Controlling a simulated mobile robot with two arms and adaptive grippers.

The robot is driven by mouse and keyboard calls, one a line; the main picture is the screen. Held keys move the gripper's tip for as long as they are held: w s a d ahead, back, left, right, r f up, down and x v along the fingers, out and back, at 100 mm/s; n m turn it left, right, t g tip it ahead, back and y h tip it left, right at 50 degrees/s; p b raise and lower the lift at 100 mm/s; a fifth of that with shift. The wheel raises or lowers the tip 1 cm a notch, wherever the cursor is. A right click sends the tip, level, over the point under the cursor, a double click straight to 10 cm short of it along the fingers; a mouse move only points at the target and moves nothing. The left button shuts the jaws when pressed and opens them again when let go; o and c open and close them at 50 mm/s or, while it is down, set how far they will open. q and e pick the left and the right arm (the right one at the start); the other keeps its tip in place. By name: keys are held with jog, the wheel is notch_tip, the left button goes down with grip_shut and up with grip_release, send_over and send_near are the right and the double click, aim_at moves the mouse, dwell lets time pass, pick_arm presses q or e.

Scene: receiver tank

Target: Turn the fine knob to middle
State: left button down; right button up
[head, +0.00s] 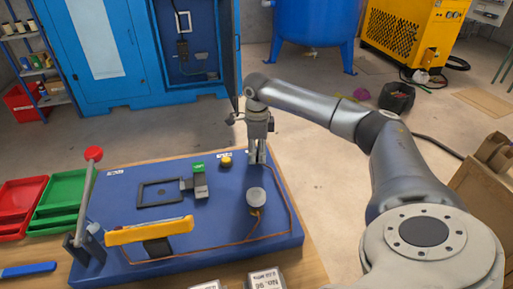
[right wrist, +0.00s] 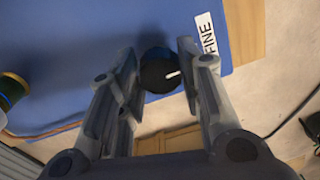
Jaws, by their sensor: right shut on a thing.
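The fine knob (right wrist: 158,72) is a round black knob with a white pointer line. In the right wrist view it sits between the fingers of my right gripper (right wrist: 160,85), which is shut on it. The pointer line points right and slightly up in that view, towards the white FINE label (right wrist: 208,35). In the head view my right gripper (head: 257,158) reaches down to the far right part of the blue panel board (head: 225,235), and its fingers hide the knob. My left gripper is not in view.
The board also carries a yellow button (head: 226,161), a grey round part (head: 256,197) with a wire, a yellow bar (head: 149,231) and a red-topped lever (head: 93,154). Red (head: 18,205) and green (head: 62,196) trays stand at left. A blue cabinet (head: 105,60) stands behind.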

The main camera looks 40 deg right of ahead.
aim_at(257, 153)
jog(key=o, duration=1)
jog(key=shift+o, duration=0.2)
notch_tip(257, 153, up, 12)
jog(key=shift+s, duration=0.15)
jog(key=shift+a, duration=0.1)
